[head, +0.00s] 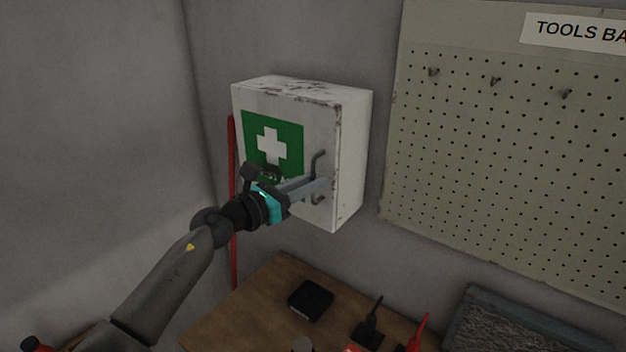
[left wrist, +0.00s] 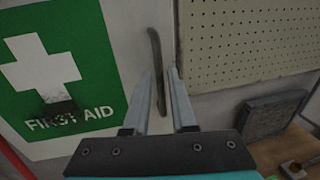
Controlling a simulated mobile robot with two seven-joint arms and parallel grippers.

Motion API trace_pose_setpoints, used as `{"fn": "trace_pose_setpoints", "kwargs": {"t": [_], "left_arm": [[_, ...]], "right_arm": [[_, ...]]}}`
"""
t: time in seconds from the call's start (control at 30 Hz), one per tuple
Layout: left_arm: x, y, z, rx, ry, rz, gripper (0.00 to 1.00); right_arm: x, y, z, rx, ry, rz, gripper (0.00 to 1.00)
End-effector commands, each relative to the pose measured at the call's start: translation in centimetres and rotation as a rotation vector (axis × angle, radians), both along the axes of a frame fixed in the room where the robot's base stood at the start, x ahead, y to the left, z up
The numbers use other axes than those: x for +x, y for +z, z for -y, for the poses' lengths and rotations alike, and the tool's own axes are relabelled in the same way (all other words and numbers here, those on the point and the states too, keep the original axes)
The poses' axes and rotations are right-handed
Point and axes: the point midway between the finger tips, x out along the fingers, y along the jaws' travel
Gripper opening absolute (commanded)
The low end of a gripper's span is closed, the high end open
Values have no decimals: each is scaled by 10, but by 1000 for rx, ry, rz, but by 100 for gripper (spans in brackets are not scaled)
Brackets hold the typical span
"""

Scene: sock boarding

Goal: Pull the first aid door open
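The first aid cabinet (head: 350,150) is a white, chipped box on the wall, with its door (head: 245,105) closed. The door carries a green sign (head: 290,130) with a white cross, which also shows in the left wrist view (left wrist: 95,75). A dark bar handle (head: 318,160) stands upright near the door's right edge. My left gripper (head: 326,184) is at the handle with its fingers apart. In the left wrist view the handle (left wrist: 155,50) runs between the two fingertips (left wrist: 161,78); I cannot tell whether they touch it. My right gripper is not in view.
A beige pegboard (head: 500,140) with hooks is on the wall to the right. Below is a wooden bench (head: 265,290) with a black box (head: 310,300), red-and-black tools and a grey tray (head: 530,325). A red pole (head: 232,170) stands behind the cabinet's left side.

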Motion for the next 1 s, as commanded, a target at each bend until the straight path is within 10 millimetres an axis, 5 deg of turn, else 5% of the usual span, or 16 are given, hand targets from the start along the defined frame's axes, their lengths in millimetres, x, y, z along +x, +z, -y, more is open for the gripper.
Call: {"fn": "trace_pose_setpoints", "kwargs": {"t": [0.43, 0.67, 1.0], "left_arm": [[6, 0, 7, 0, -1, 0, 24], [6, 0, 7, 0, 0, 0, 1], [6, 0, 7, 0, 0, 0, 0]], "right_arm": [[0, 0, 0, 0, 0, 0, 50], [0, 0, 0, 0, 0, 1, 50], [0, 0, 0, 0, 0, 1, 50]]}}
